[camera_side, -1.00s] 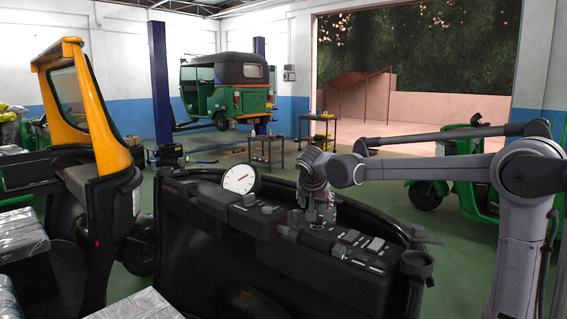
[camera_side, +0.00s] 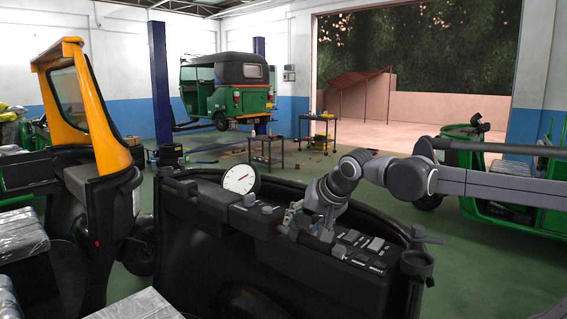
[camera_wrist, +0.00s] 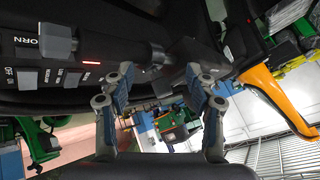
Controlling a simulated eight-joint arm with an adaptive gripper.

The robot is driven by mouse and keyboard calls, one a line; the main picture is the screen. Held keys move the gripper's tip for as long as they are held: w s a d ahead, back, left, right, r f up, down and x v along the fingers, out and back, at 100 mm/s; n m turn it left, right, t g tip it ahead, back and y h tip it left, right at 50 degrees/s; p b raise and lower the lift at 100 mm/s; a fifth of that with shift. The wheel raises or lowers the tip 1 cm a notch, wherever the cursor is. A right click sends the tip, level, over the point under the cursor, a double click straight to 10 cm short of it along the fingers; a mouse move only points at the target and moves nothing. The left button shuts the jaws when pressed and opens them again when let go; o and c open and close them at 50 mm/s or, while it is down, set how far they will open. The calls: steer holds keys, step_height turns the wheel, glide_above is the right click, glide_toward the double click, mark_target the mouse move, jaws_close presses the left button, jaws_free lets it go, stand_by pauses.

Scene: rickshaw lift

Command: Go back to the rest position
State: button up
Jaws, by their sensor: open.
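My gripper (camera_side: 292,222) is low over the black dashboard (camera_side: 235,222) in the side view, left of the switch row. A dark round bar (camera_wrist: 115,48) with a short red line runs along the panel just beyond the tips. I cannot tell whether the fingers touch it. A labelled knob (camera_wrist: 57,42) sits to the left of the fingers. A white round gauge (camera_side: 240,179) stands on the dashboard, left of my gripper.
The switch row (camera_side: 362,245) is close to my gripper's right. A yellow-framed rickshaw (camera_side: 105,130) stands at left, a green one (camera_side: 470,170) at right. Open air lies above the dashboard.

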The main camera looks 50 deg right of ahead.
steer(key=s+a+f+n+y, duration=0.2)
steer(key=s+a+f+n, duration=0.6)
steer(key=s+f+n, duration=0.2)
step_height(320, 180, down, 3)
steer(key=shift+s+r+n+g+y, duration=0.15)
steer(key=shift+s+n+g+y, duration=0.2)
steer(key=shift+s, duration=0.45)
steer(key=shift+a, duration=0.1)
